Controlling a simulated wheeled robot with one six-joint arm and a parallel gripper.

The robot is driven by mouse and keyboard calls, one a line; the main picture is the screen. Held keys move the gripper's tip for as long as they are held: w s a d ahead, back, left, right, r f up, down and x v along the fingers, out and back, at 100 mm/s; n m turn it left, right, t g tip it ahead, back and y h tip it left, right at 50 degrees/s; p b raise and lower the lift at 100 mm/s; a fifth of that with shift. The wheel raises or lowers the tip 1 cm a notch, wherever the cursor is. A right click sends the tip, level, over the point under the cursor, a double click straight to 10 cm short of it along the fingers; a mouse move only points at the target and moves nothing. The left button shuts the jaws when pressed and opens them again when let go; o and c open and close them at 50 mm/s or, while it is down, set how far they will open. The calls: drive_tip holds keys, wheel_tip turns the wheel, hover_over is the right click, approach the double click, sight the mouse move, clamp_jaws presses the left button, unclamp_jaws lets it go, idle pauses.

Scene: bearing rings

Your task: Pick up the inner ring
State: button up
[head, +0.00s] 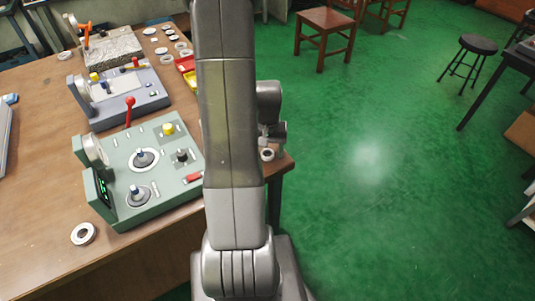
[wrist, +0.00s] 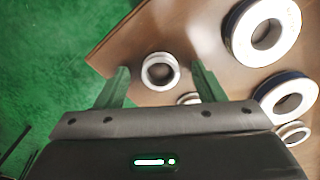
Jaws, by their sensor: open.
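A small pale metal ring (wrist: 146,79) lies on the brown table near its corner. It also shows in the head view (head: 267,155), just below my gripper. I cannot tell for certain that it is the inner ring. In the wrist view my gripper (wrist: 160,68) is open, with one finger on each side of this ring and gaps between. No ring is held. In the head view the fingers are mostly hidden by my arm. Another small ring (wrist: 188,99) lies beside it, partly hidden by the gripper body.
Larger rings (wrist: 237,32) and (wrist: 267,98) and a smaller ring (wrist: 284,137) lie at the right in the wrist view. The table (head: 40,160) holds a green control panel (head: 165,195) and a grey one (head: 143,104). The green floor (head: 390,200) is open at right.

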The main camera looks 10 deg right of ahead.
drive_tip(key=shift+c, duration=0.4)
drive_tip(key=c, duration=1)
